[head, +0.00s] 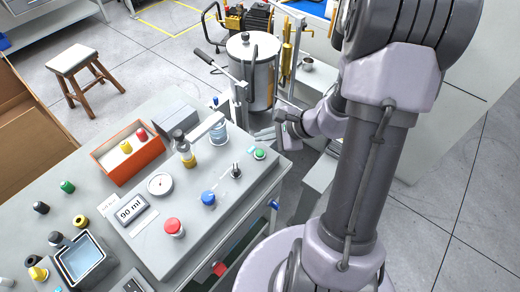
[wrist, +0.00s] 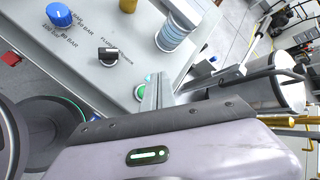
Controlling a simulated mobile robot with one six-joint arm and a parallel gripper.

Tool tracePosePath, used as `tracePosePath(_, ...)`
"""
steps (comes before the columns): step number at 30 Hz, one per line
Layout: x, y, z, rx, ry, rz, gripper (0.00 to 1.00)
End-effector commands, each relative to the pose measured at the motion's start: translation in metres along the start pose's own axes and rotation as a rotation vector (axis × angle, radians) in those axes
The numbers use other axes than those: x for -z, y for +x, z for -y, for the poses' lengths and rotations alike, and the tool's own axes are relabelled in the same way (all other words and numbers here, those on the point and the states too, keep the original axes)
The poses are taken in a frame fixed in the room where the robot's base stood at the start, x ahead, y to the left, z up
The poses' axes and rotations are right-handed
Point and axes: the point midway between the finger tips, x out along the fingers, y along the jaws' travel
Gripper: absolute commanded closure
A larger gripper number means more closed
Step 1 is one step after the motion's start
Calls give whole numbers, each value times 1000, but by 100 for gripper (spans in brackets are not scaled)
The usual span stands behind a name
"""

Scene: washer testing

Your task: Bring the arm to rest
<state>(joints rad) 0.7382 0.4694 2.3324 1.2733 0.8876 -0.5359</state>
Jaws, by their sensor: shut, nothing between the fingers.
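My arm rises at the right of the head view and bends over toward the machine. My gripper (head: 268,133) is shut and empty, just beyond the far right corner of the grey control panel (head: 205,225). In the wrist view the shut fingers (wrist: 158,92) point up along the panel's edge. They partly cover a green button (wrist: 140,90), which shows whole in the head view (head: 259,153). I cannot tell whether the fingers touch anything.
The panel carries a red button (head: 174,227), a blue knob (head: 208,198) and a 90 ml display (head: 131,209). An orange tray (head: 128,165) stands behind. A metal tank (head: 252,75) stands beyond the gripper. A stool (head: 75,62) is far left; floor is clear at right.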

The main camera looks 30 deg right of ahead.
Motion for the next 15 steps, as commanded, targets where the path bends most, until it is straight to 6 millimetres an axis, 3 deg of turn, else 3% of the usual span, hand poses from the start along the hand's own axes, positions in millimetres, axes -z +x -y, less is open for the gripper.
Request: tracePosePath(15, -6, -1, 1, -5, -22, 5, 100)
